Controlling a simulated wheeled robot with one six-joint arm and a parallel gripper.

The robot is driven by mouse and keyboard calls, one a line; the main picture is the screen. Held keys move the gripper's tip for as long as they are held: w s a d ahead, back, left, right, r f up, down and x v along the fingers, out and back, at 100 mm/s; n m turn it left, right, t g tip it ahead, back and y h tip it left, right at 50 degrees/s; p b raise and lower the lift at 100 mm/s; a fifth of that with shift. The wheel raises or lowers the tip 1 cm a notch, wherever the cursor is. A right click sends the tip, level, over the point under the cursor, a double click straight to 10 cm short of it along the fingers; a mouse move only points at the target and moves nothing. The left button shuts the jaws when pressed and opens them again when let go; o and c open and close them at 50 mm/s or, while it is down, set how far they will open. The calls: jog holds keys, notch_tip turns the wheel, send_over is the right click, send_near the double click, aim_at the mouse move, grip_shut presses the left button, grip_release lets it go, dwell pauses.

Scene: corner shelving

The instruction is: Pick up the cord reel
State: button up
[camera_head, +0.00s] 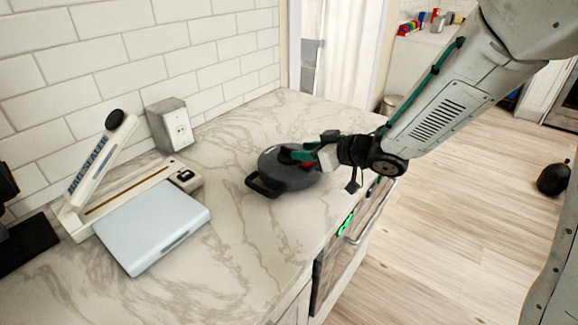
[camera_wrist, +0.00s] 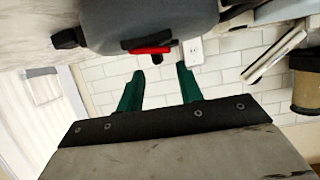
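The cord reel (camera_head: 285,174) is a dark grey, round body with a black loop handle at its left, on the marble counter. In the wrist view, the reel (camera_wrist: 150,22) fills the top, with a small red part on its near edge. My gripper (camera_head: 300,155) is at the reel's right side in the head view and hides part of it. In the wrist view, my gripper (camera_wrist: 160,72) has its two green fingers spread, with nothing visible between them. The fingertips are close to the reel; I cannot tell whether they touch it.
A bag sealer (camera_head: 130,185) with a raised arm and a pale blue box (camera_head: 150,228) stand at the left of the counter (camera_head: 235,240). A grey outlet block (camera_head: 170,125) is by the tiled wall. The counter in front of the reel is clear.

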aim_at(297, 149)
jog(key=x, duration=0.3)
jog(key=shift+w+a+f, duration=0.1)
jog(key=shift+w+f, duration=0.05)
jog(key=shift+f, duration=0.05)
grip_shut()
jog(key=shift+w+r, duration=0.1)
jog(key=shift+w, duration=0.05)
dwell(1.1)
